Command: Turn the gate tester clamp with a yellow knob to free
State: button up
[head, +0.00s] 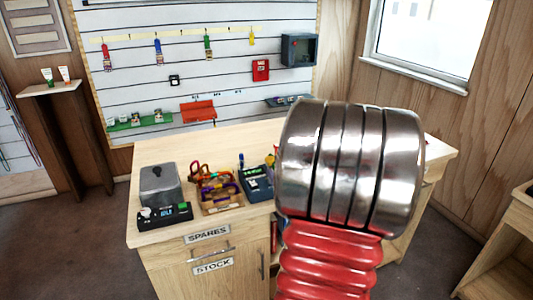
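No clamp with a yellow knob shows clearly in the head view. A dark teal device with a small display (257,182) sits on the workbench, just left of my arm; I cannot tell whether it is the gate tester. Small red and yellow bits show at its right edge, partly cut off by my arm. My arm, a large ringed metal joint above red ribbed sleeving, covers the right middle of the bench and hides what lies behind it. My gripper is not in view.
A slatted wall panel (220,60) stands behind. Another wooden bench (508,245) is at right.

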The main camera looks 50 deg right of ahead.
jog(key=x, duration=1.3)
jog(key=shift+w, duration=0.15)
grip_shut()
